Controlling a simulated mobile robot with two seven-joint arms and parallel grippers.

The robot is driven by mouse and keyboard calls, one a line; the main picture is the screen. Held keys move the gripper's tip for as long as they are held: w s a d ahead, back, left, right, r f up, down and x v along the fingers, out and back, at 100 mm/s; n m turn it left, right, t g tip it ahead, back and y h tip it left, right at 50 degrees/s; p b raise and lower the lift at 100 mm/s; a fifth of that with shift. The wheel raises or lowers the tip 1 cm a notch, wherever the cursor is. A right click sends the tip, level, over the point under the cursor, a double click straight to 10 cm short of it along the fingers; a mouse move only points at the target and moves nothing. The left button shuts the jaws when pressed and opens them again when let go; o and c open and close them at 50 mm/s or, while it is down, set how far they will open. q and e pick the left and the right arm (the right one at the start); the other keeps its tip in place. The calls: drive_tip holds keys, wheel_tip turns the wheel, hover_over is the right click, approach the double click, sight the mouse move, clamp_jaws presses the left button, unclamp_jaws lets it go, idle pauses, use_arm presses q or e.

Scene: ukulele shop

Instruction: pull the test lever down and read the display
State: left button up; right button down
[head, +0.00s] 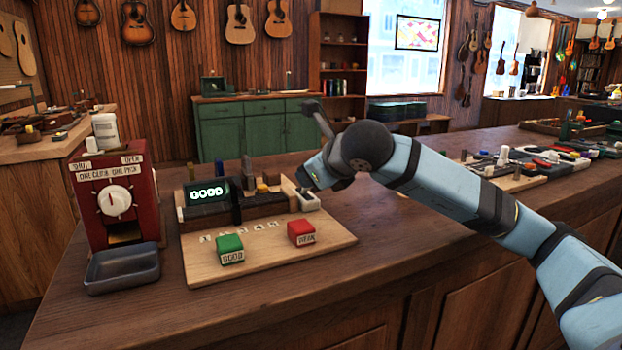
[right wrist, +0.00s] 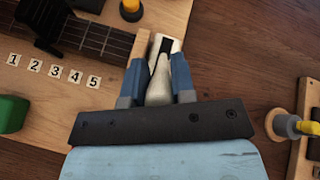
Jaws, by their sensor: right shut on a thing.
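The test lever (right wrist: 159,80) is a pale, rounded handle at a white slotted housing (right wrist: 166,45). My right gripper (right wrist: 156,76) is shut on it, with one blue finger on each side. In the head view the right gripper (head: 306,182) is low at the right end of the test rig, and the white housing (head: 308,201) shows just below it. The lever itself is hidden there by my wrist. The display (head: 208,194) is lit and reads GOOD in pale letters. My left gripper is not in view.
A green block (head: 230,249) labelled GOOD and a red block (head: 301,233) sit on the wooden board (head: 270,259). A red dial box (head: 112,200) and grey tray (head: 122,270) stand to the left. The counter front is clear; tools (head: 520,165) lie far right.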

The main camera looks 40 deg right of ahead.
drive_tip(key=c, duration=1)
unclamp_jaws()
drive_tip(key=shift+o, duration=0.2)
use_arm(q)
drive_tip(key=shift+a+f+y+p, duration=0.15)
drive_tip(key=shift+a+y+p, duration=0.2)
drive_tip(key=shift+p, duration=0.45)
use_arm(e)
drive_tip(key=v, duration=1.3)
drive_tip(key=shift+s+r, duration=0.2)
drive_tip(key=shift+s, duration=0.2)
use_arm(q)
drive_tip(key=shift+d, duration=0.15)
